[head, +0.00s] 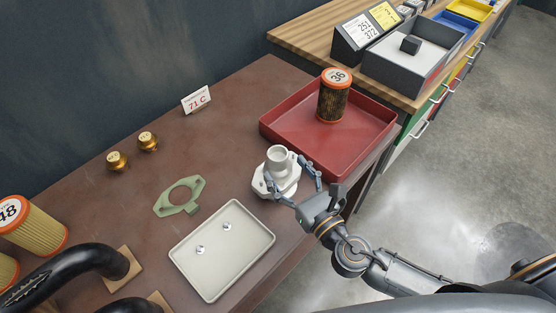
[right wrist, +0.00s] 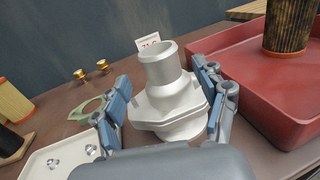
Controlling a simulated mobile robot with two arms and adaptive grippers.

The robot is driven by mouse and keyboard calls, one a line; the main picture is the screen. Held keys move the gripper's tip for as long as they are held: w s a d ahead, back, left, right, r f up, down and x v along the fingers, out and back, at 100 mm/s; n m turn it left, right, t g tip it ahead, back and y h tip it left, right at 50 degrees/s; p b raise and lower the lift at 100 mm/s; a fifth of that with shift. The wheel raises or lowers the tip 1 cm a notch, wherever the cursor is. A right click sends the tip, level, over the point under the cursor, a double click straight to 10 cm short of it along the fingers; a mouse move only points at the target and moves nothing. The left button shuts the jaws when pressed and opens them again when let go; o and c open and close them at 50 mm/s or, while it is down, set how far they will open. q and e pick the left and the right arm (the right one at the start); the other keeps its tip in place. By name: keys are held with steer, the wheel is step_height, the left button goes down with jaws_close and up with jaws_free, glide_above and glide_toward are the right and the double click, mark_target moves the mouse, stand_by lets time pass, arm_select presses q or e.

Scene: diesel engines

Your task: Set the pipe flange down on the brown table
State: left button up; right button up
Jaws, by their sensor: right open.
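The light grey pipe flange (head: 278,160) stands upright on the brown table (head: 235,115), between the cream tray and the red tray. It also shows large in the right wrist view (right wrist: 168,95), with its round neck up and its wide plate below. My right gripper (head: 287,179) is open, with one finger on each side of the flange. In the right wrist view a gap shows by the right finger; whether the left finger touches is hard to tell. The underside of the flange is hidden. My left gripper is not in view.
The red tray (head: 290,137) holds an orange-capped filter (head: 333,98). The cream tray (head: 183,258) holds two small nuts. The table's back middle is clear.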

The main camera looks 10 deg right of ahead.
mark_target(284, 164)
steer(key=x, duration=0.2)
steer(key=p+x, duration=0.1)
steer(key=x, duration=0.1)
steer(key=shift+d+r, duration=0.1)
steer(key=shift+r, duration=0.1)
steer(key=shift+w+f, duration=0.1)
steer(key=shift+w, duration=0.25)
steer(key=shift+c, duration=0.2)
steer(key=c, duration=1.4)
jaws_close()
steer(key=shift+p, duration=0.3)
